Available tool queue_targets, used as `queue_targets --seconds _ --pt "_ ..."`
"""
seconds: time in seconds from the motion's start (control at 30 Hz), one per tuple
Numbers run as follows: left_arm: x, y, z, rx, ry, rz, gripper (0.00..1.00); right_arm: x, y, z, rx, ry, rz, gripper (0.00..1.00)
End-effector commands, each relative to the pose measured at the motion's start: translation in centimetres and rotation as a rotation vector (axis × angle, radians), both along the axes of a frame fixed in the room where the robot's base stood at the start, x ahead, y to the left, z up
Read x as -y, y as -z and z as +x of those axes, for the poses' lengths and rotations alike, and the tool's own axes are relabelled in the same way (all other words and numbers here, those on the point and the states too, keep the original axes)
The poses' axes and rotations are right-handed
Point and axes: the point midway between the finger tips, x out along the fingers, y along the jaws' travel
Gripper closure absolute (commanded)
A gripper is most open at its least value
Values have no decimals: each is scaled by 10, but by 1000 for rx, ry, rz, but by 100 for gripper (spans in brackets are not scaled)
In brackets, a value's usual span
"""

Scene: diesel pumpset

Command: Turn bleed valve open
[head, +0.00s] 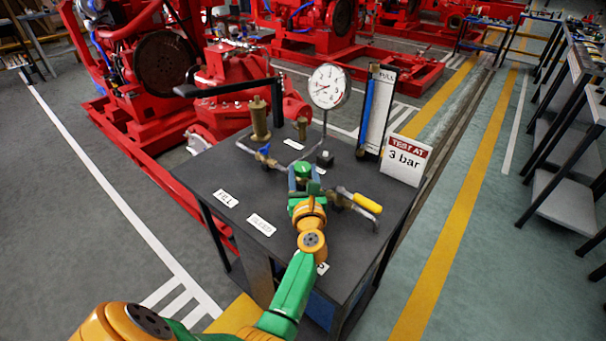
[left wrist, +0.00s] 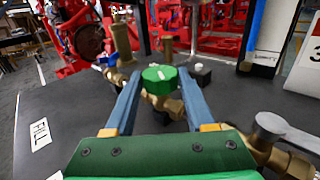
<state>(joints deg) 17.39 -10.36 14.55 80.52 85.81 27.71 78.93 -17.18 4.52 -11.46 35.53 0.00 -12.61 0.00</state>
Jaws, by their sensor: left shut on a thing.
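The bleed valve (head: 303,168) is a brass valve with a round green knob, on the dark bench top beyond the BLEED label (head: 262,224). In the left wrist view its green knob (left wrist: 160,79) sits between the two blue-grey fingers. My left gripper (head: 304,183) reaches in from the front and is shut on the green knob. The finger contact is hard to see. Whether the valve is open or closed cannot be told. My right gripper is not in view.
A blue-handled valve (head: 264,151) stands to the left and a yellow-handled valve (head: 367,203) close on the right. Behind are a pressure gauge (head: 329,86), a sight tube board (head: 377,108) and a "TEST AT 3 bar" sign (head: 404,160).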

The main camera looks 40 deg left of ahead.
Motion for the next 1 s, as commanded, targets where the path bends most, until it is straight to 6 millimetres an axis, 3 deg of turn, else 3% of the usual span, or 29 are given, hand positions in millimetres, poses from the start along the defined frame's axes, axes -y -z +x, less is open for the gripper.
queue_targets --seconds 0.17,0.2,0.3,0.77,0.9,1.0 --pt "0 -1 0 2 1 1 100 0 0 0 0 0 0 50" --pt "0 -1 0 2 1 1 40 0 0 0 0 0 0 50" --pt "0 -1 0 2 1 1 15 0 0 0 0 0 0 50" --pt "0 -2 0 0 13 1 15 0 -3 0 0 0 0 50" --pt "-5 -9 -3 -6 155 10 15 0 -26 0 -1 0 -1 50" --pt "-7 -5 -4 -6 308 12 15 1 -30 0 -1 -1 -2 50"
